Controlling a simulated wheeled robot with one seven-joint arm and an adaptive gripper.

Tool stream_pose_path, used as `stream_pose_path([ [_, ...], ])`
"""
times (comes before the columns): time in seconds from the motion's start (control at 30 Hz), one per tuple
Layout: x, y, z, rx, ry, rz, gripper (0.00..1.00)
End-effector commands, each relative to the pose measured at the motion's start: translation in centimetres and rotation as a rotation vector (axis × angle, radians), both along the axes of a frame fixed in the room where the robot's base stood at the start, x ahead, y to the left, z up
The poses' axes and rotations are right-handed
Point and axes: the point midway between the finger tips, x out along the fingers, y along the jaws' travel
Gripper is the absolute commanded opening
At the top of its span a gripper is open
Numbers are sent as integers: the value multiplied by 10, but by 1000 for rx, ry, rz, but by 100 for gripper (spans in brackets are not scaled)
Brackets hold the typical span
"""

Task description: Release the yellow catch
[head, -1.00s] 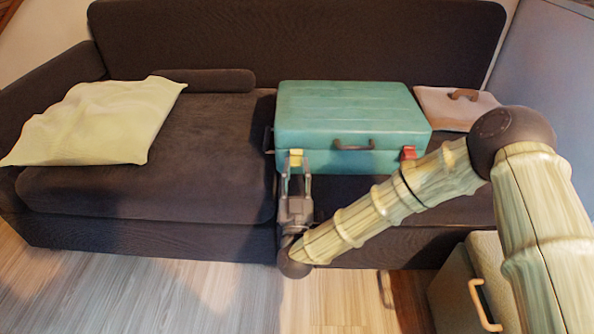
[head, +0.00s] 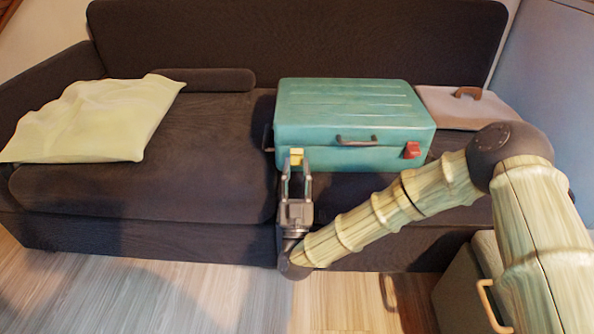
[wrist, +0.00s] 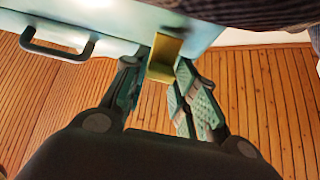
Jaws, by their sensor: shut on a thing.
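A teal suitcase (head: 350,110) lies closed on the sofa. The yellow catch (head: 296,155) is on its front face, near the left end, and it also shows in the wrist view (wrist: 164,58). My gripper (head: 297,168) reaches up to the catch from the front. In the wrist view its two fingers (wrist: 158,82) stand on either side of the yellow catch and are shut on it. The catch's lower part sits between the fingertips. A red catch (head: 411,150) is on the right of the same face.
A dark handle (head: 356,141) sits between the catches. The dark sofa (head: 140,190) holds a pale yellow pillow (head: 95,120) at left and a pinkish case (head: 470,108) at right. A grey case with a tan handle (head: 484,305) stands on the floor at lower right. Floor at left is clear.

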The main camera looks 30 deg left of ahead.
Motion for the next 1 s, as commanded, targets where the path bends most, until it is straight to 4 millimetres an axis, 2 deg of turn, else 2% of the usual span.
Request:
stream_pose_path([
  [0.03,1,0,-1,-1,0,-1,4],
  [0.07,1,0,-1,-1,0,-1,32],
  [0.17,0,0,-1,-1,0,-1,50],
  [0.63,-3,-2,-4,-1,2,0,50],
  [1.0,-25,-17,-25,-1,4,-1,50],
])
